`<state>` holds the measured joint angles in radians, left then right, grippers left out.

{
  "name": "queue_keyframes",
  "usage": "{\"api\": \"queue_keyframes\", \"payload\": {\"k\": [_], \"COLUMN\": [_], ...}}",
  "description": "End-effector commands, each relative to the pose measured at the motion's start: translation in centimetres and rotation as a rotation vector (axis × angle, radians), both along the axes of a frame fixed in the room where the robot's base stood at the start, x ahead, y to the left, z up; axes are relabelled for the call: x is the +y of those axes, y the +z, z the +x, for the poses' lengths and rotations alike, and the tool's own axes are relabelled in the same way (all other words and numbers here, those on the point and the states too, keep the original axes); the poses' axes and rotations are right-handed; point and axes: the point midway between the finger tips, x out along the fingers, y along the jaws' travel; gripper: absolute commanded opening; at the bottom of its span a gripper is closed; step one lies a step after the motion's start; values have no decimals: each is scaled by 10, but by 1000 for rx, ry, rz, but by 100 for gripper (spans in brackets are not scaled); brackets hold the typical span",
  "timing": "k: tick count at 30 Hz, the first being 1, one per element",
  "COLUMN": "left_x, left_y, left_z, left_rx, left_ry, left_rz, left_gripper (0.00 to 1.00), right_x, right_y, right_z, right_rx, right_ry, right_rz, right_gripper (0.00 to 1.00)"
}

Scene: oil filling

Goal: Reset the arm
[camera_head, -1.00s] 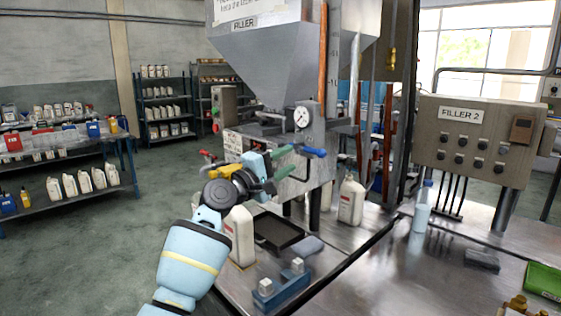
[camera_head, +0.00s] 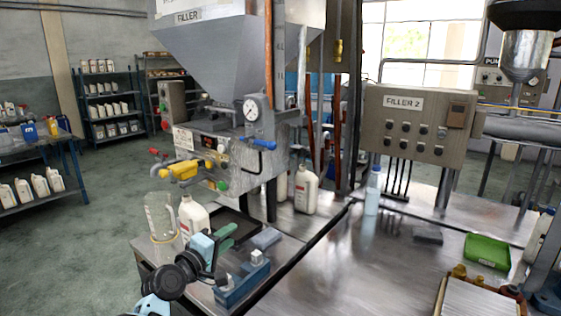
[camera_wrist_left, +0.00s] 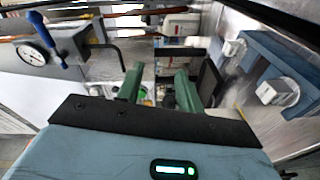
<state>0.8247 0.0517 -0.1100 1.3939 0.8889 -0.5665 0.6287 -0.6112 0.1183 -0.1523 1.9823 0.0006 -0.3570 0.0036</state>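My left gripper (camera_head: 222,238) has green fingers. It hovers low in front of the filler's black drip tray (camera_head: 243,226), beside a white bottle (camera_head: 193,217). The left wrist view shows the finger pair (camera_wrist_left: 160,90) apart, with nothing held between them. The filler machine (camera_head: 228,145), with its grey hopper, gauge (camera_head: 251,110) and yellow valve part (camera_head: 182,171), stands behind and above the gripper, clear of it. My right gripper is not in view.
A clear jug (camera_head: 160,217) stands left of the bottle. A blue fixture (camera_head: 243,284) sits close to the gripper's right. Another bottle (camera_head: 305,189) stands behind, and a green tray (camera_head: 487,251) lies at right.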

Motion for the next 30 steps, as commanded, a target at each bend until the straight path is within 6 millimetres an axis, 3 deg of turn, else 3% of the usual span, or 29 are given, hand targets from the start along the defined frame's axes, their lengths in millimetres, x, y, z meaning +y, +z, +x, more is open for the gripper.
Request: {"api": "queue_keyframes", "payload": {"k": [1,6,11,15,22,30], "left_x": [3,15,24,32,43,52], "left_y": [-32,-123,-195,-245,-304,-331], "left_z": [-16,-71,-136,-199,-313,-443], "left_rx": [18,60,99,129,164,178], "left_ry": [14,46,46,23,-58,-208], "left_rz": [58,266,463,634,911,1198], "left_gripper": [37,37,37,37,37,37], "right_x": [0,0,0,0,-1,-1], "right_y": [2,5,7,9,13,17], "right_z": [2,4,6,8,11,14], "right_rx": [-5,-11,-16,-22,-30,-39], "right_ry": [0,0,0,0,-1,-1], "right_rz": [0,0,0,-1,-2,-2], "right_gripper": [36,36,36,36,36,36]}}
